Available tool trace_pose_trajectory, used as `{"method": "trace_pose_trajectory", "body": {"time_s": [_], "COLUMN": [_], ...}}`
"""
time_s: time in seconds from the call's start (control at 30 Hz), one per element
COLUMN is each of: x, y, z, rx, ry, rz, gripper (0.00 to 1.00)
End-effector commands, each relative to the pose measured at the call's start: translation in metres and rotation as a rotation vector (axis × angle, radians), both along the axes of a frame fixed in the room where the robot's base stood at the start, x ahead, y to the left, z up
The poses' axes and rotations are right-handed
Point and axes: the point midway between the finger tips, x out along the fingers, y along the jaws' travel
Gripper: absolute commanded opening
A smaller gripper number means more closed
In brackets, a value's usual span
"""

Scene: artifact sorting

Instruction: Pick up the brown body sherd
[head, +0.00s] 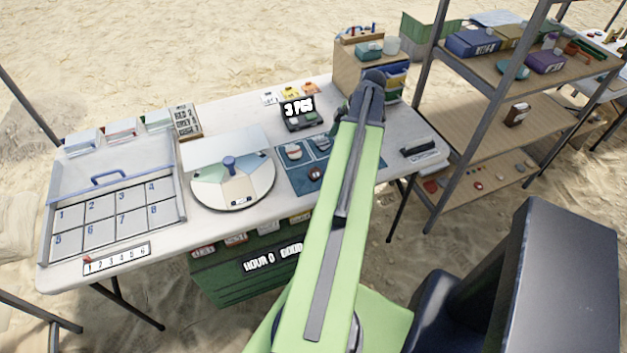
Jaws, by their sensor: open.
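I cannot make out for sure which piece is the brown body sherd. On the blue mat (301,184) on the table, a small rounded piece with reddish and pale parts (294,152) sits at the left, with a grey-blue piece (320,143) beside it and a small dark piece (315,173) in front. My green arm reaches over the right part of the table and covers the mat's right side. My gripper's fingers cannot be made out.
The white table (220,115) holds a numbered tray (180,190), a round divided turntable (262,190), a dark scale with a display (300,122) and a drawer box (345,72). A green crate (225,285) stands below. The rack's metal post (462,150) rises right of my arm.

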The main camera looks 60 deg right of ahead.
Motion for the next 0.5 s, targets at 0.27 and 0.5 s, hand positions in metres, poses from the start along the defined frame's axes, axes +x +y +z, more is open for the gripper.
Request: {"method": "trace_pose_trajectory", "body": {"time_s": [0.27, 0.5], "x": [0.021, 0.029], "y": [0.013, 0.017], "z": [-0.072, -0.083], "rx": [0.001, 0.000], "ry": [0.000, 0.000], "rz": [0.000, -0.001], "gripper": [0.84, 0.84]}}
